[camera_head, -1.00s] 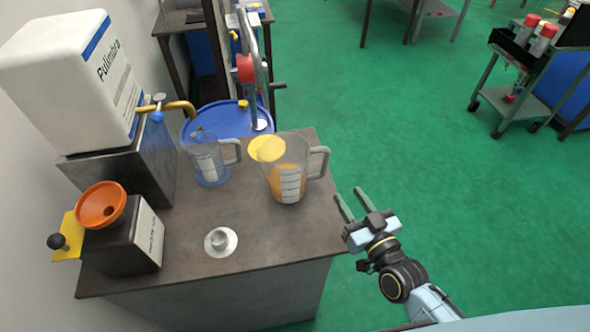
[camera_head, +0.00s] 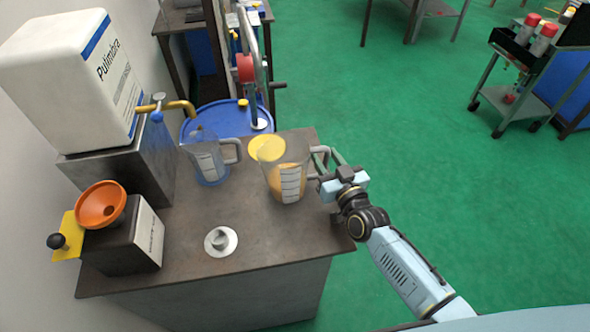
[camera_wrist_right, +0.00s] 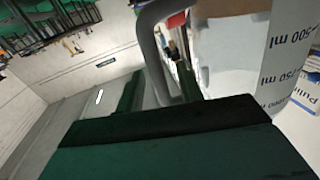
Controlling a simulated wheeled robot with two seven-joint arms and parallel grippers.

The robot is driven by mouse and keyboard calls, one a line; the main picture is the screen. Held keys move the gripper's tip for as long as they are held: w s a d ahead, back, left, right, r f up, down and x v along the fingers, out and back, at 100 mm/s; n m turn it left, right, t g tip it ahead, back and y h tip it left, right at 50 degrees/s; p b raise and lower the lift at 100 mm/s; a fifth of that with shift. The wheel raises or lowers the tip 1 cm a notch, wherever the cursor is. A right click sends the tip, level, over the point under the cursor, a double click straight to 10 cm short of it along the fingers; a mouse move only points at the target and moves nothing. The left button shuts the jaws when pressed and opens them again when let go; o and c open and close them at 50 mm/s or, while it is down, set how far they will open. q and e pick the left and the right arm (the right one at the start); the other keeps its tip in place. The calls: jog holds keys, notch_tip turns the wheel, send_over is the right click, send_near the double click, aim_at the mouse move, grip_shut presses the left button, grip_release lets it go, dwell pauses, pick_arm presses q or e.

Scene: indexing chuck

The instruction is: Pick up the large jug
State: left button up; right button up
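The large jug (camera_head: 289,183) is clear, with measuring marks and orange liquid inside. It stands upright near the right edge of the dark bench, its grey handle (camera_head: 325,155) facing right. My right gripper (camera_head: 329,162) is at this handle, with its green fingers apart. In the right wrist view the handle (camera_wrist_right: 150,50) runs down behind the near dark green finger; whether a finger touches it is hidden. The jug's marked wall (camera_wrist_right: 285,55) is at the right of that view. My left gripper is not in view.
A smaller clear jug (camera_head: 209,163) stands left of the large jug. The bench (camera_head: 185,245) also holds a metal knob on a round base (camera_head: 221,241), an orange funnel (camera_head: 101,205) and a white container (camera_head: 68,65). A blue drum (camera_head: 215,117) stands behind.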

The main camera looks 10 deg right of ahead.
jog(key=shift+w+a, duration=0.1)
jog(key=shift+w, duration=0.15)
jog(key=shift+c, duration=0.5)
grip_shut()
jog(key=shift+r, duration=0.15)
